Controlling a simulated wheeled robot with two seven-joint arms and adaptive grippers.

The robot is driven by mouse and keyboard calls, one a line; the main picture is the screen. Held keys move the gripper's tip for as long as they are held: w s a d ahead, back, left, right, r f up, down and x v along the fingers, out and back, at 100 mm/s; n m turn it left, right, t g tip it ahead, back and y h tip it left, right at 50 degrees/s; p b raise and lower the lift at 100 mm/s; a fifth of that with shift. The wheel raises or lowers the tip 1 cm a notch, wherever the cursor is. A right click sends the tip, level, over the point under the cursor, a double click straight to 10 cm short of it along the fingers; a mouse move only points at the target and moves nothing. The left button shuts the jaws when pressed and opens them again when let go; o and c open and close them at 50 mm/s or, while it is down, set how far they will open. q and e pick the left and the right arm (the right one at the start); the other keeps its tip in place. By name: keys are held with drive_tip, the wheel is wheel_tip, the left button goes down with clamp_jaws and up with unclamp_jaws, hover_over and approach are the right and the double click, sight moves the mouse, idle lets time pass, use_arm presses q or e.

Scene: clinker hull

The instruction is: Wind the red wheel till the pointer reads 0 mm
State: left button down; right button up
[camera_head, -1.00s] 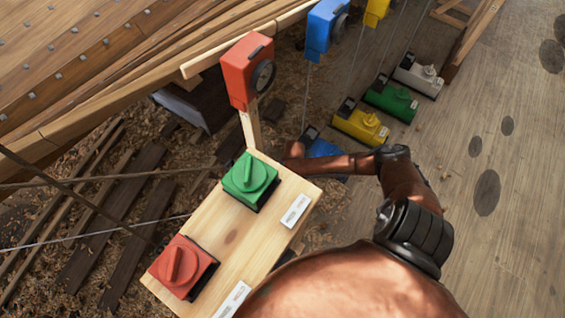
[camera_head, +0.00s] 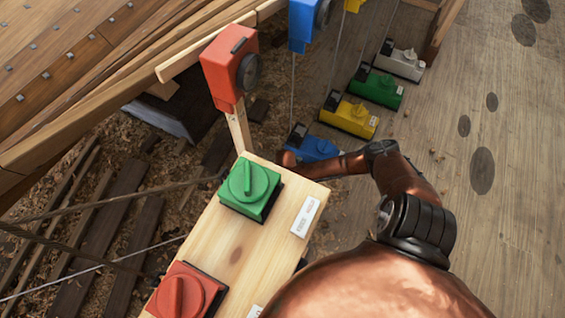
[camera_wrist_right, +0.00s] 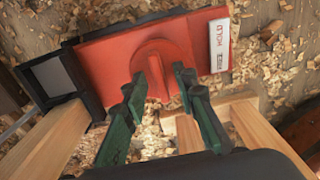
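In the right wrist view a red box has a round red wheel (camera_wrist_right: 166,62) with a raised grip bar. My right gripper (camera_wrist_right: 160,76) is open, with one green finger on each side of that bar; I cannot tell whether they touch it. In the head view my right arm reaches behind the wooden board, and its gripper and this wheel are hidden. A red gauge box (camera_head: 228,68) with a dark round dial stands on a wooden post; its dial is turned aside, so no pointer reading shows. My left gripper is not in view.
A wooden board (camera_head: 235,240) carries a green knob (camera_head: 249,182) and a red knob (camera_head: 182,296). Blue (camera_head: 314,147), yellow (camera_head: 350,117), green (camera_head: 378,88) and white (camera_head: 402,62) units line the floor. A plank hull (camera_head: 70,60) fills the upper left. Floor at right is clear.

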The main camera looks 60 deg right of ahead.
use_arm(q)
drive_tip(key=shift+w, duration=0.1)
use_arm(e)
drive_tip(key=shift+c, duration=0.4)
clamp_jaws()
